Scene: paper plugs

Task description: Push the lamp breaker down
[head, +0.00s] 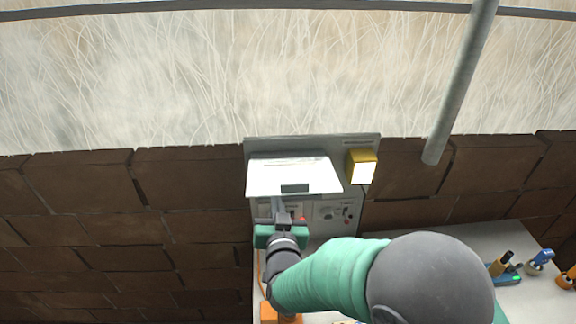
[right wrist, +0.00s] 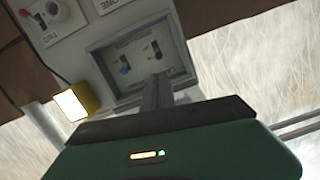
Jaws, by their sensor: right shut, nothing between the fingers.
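A grey panel (head: 365,142) is mounted on the brick wall. Its recessed breaker box (right wrist: 97,57) shows in the right wrist view with two small switches, a bluish one (right wrist: 124,70) and a dark one (right wrist: 155,53). Their labels are too small to read, so I cannot tell which is the lamp breaker. A pale cover (head: 290,172) stands out over the box in the head view. The yellow lamp (head: 363,167) is lit; it also shows in the right wrist view (right wrist: 72,103). My right gripper (head: 281,205) is shut and empty, its fingertips (right wrist: 157,82) close in front of the switches; contact is unclear. My left gripper is out of view.
A grey pole (head: 455,90) hangs to the right. A table (head: 480,240) at lower right holds small coloured items. An orange object (head: 270,312) lies below my gripper.

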